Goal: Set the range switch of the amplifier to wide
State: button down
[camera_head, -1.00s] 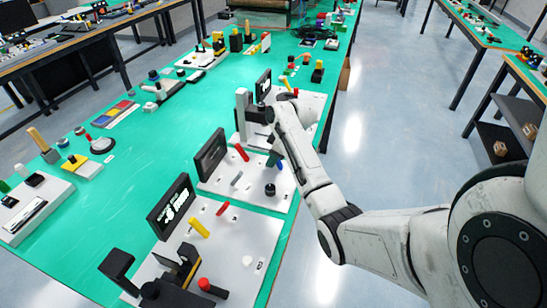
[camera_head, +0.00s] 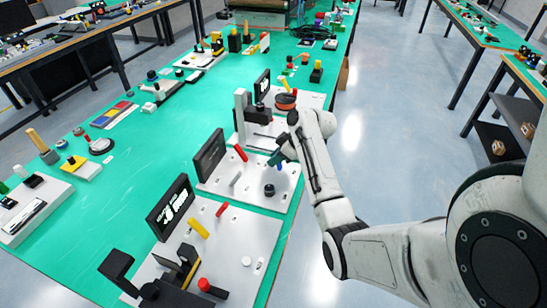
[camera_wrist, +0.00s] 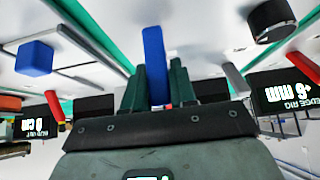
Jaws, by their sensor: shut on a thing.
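The middle white panel (camera_head: 240,197) carries a dark display (camera_head: 209,156), a red lever (camera_head: 241,152), a grey lever (camera_head: 236,179) and a black knob (camera_head: 269,190). I see no readable label naming it as the amplifier. My gripper (camera_head: 277,158) is low over its far right part. In the wrist view my gripper (camera_wrist: 157,88) is shut on an upright blue lever (camera_wrist: 153,45), with a dark green finger on each side. No range marking can be read.
A blue block (camera_wrist: 34,57) shows left in the wrist view.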

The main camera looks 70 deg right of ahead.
jog(key=s+t+b, duration=0.1)
jog(key=t+b, duration=0.1)
jog(key=s+t+b, duration=0.1)
jog(key=t+b, duration=0.1)
jog(key=shift+d+f, duration=0.1)
jog(key=shift+f, duration=0.05)
jog(key=t+b, duration=0.1)
jog(key=s+t+b, duration=0.1)
jog(key=b, duration=0.1)
jog(key=shift+t+b, duration=0.3)
jog(key=shift+t, duration=0.1)
jog(key=shift+t+b, duration=0.3)
jog(key=shift+b, duration=0.1)
jog(key=shift+s+r+y, duration=0.1)
jog(key=shift+r+y, duration=0.1)
jog(key=shift+y, duration=0.2)
jog(key=c, duration=1)
grip_release()
jog(key=a+b+v, duration=0.1)
jog(key=v, duration=0.9)
jog(key=shift+s+d, duration=0.45)
jog(key=shift+d, duration=0.05)
